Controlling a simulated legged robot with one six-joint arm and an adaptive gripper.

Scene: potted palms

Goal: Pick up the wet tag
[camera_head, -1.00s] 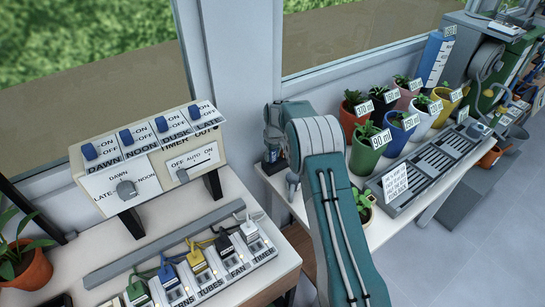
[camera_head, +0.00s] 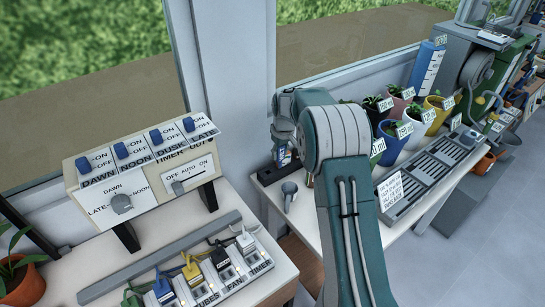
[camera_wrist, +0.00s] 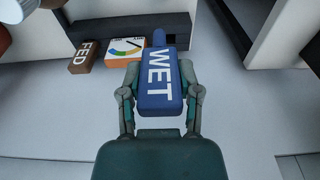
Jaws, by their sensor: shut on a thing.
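The wet tag (camera_wrist: 159,80) is a blue block with white letters reading WET, in the middle of the wrist view. My gripper (camera_wrist: 160,72) is shut on it, with one finger on each long side. The tag's narrower far end points away from my palm. In the head view a small blue patch of the tag (camera_head: 281,157) shows under my gripper (camera_head: 283,147), at the back left of the right-hand bench. My arm hides some of that bench.
A brown FED tag (camera_wrist: 84,56) and an orange dial card (camera_wrist: 124,47) lie beside a dark holder (camera_wrist: 175,27). Potted plants (camera_head: 388,135) and a slatted tray (camera_head: 425,180) are to the right; a timer box (camera_head: 150,165) is left.

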